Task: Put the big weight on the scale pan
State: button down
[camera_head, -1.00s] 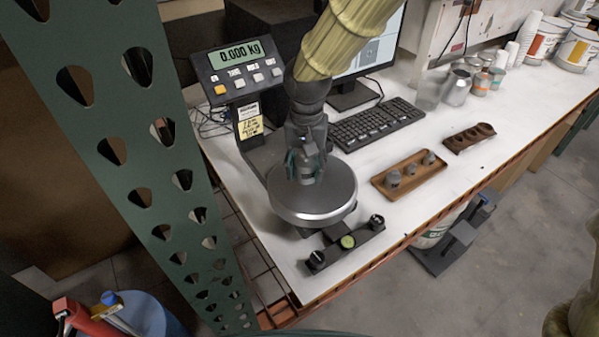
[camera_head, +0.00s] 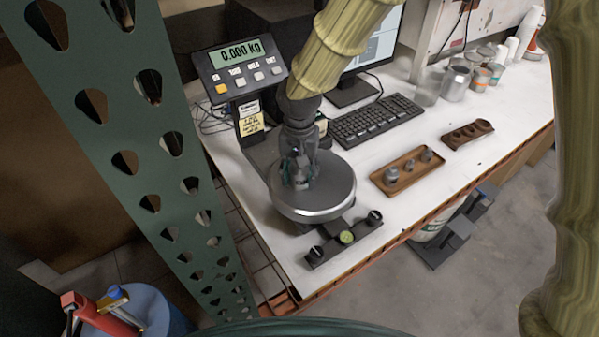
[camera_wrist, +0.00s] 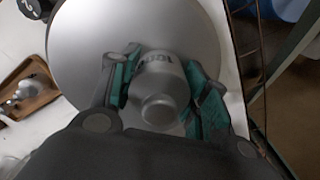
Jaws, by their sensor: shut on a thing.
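My gripper (camera_head: 299,168) is over the round metal scale pan (camera_head: 326,205). In the wrist view its teal-padded fingers (camera_wrist: 160,88) are shut on the big weight (camera_wrist: 160,82), a grey metal cylinder with a knob and dark markings. The pan (camera_wrist: 85,45) fills the area behind the weight. I cannot tell whether the weight touches the pan. In the head view the weight is mostly hidden by the gripper. The scale display (camera_head: 240,52) reads 0.000 kg.
A brown wooden tray (camera_head: 405,181) with smaller weights lies right of the scale. A dark holder (camera_head: 466,136) lies beyond it. A knobbed bar with a round level (camera_head: 346,238) is in front of the pan. A keyboard (camera_head: 377,120) and monitor stand behind. A green perforated upright (camera_head: 150,160) is at left.

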jog(key=shift+f, duration=0.1)
jog(key=c, duration=0.7)
grip_release()
jog(key=shift+c, duration=0.2)
notch_tip(320, 180, up, 12)
jog(key=b, duration=0.3)
